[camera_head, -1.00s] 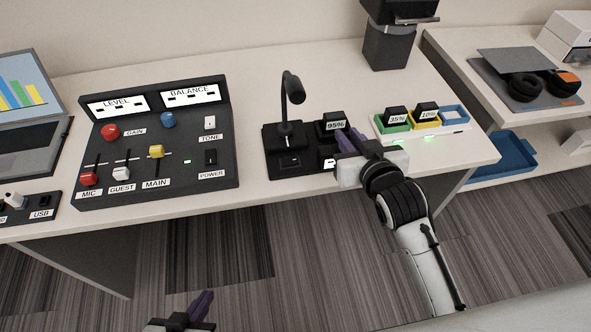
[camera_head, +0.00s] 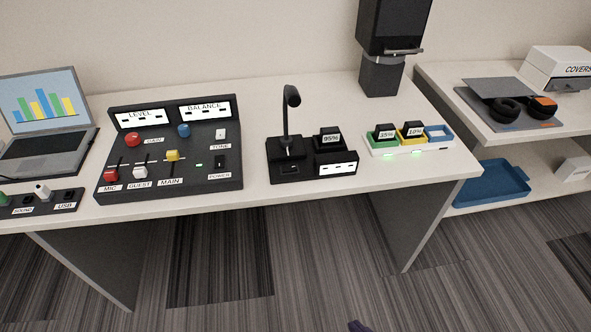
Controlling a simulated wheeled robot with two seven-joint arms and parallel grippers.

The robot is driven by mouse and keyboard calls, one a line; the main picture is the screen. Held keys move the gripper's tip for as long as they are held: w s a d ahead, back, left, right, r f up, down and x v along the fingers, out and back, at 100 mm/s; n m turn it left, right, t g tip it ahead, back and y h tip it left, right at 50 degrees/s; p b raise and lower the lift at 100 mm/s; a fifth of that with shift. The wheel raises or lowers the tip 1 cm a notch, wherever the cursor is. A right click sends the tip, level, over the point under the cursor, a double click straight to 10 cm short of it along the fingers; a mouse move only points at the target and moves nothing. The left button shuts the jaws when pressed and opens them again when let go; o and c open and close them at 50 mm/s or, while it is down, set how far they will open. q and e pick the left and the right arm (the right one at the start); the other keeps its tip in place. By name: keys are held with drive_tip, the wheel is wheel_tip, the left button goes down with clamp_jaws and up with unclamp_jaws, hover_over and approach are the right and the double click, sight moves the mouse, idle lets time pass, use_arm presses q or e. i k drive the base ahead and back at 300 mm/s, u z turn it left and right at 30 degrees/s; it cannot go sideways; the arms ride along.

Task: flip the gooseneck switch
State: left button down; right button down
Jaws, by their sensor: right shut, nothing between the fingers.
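The gooseneck microphone (camera_head: 286,118) stands upright on its black base (camera_head: 275,176) near the front edge of the white table. A small dark switch (camera_head: 289,168) sits on the base in front of the stem; its position is too small to tell. To its right, a black block with a 95% display (camera_head: 330,138) sits in the base above a white panel. Only a purple fingertip of my right gripper (camera_head: 358,326) shows at the bottom edge, well in front of the table, shut and empty. My left gripper is out of view.
A mixer panel (camera_head: 240,178) with knobs and sliders stands to the left, beside a laptop (camera_head: 45,105). A charger tray (camera_head: 398,150) with coloured slots stands to the right. A dark dispenser-like machine (camera_head: 382,76) stands at the back. Nothing blocks the microphone's front.

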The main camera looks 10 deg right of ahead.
sight(289, 169)
drive_tip(key=k, duration=0.5)
drive_tip(key=u, duration=0.6)
drive_tip(key=i, duration=0.95)
drive_tip(key=z, duration=0.6)
